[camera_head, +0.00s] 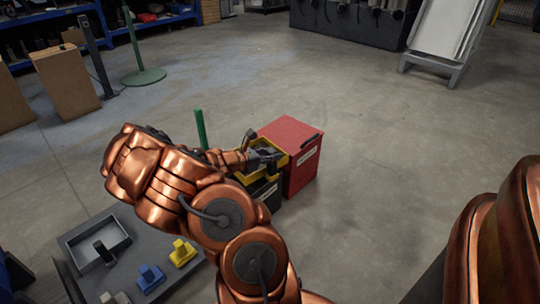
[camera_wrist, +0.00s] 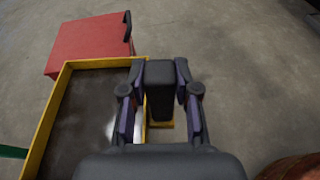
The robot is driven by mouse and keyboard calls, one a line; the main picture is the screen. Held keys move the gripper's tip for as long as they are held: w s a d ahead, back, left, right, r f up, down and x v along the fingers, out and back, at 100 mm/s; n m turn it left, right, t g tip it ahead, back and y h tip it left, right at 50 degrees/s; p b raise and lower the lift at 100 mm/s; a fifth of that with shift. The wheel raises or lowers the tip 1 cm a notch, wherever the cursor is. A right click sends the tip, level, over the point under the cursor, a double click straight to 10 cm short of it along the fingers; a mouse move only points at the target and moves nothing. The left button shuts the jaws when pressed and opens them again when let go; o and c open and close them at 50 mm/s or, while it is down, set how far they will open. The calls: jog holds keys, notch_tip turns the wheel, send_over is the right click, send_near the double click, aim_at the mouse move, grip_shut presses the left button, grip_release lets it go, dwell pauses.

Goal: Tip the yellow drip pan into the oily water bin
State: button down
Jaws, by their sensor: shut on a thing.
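The yellow drip pan (camera_head: 277,166) is beside the red bin in the head view, above or at the top of a black bin (camera_head: 266,194). In the wrist view the yellow pan (camera_wrist: 50,115) fills the left side, with a dark, partly shiny inside. My gripper (camera_head: 262,158) is at the pan's side, and its fingers (camera_wrist: 155,95) are shut on a dark grip block (camera_wrist: 160,80) beside the pan wall. The red bin (camera_head: 299,170), with a red lid (camera_wrist: 88,42) and dark handle, stands just behind. The bin labels are too small to read. My arm hides part of the pan.
A grey table (camera_head: 148,232) with a tray (camera_head: 70,240) and yellow and blue pieces is at lower left. A green post (camera_head: 201,130) stands left of the pan. Cardboard boxes (camera_head: 65,85) are at upper left. The floor to the right is clear.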

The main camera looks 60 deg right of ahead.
aim_at(268, 168)
jog(key=shift+f+b, duration=3)
jog(key=shift+f, duration=0.45)
jog(key=shift+w+r+p, duration=0.2)
jog(key=shift+r+p, duration=0.25)
jog(key=shift+p, duration=0.05)
jog(key=shift+w+d+r+n+p, duration=0.3)
jog(key=shift+w+r+n+p, duration=0.4)
jog(key=shift+p, duration=0.5)
jog(key=w+d+r+n+g+p, duration=0.2)
jog(key=w+r+n+p, duration=0.1)
jog(key=p, duration=0.7)
jog(key=w+d+r+n+g+p, duration=0.2)
jog(key=w+d+r+n+p, duration=0.1)
jog(key=w+r+p, duration=0.3)
jog(key=shift+w+d+r+n+y+p, duration=0.25)
jog(key=shift+w+n+p, duration=0.35)
jog(key=shift+w+p, duration=1.25)
jog(key=shift+s+p, duration=0.5)
jog(key=shift+s, duration=0.05)
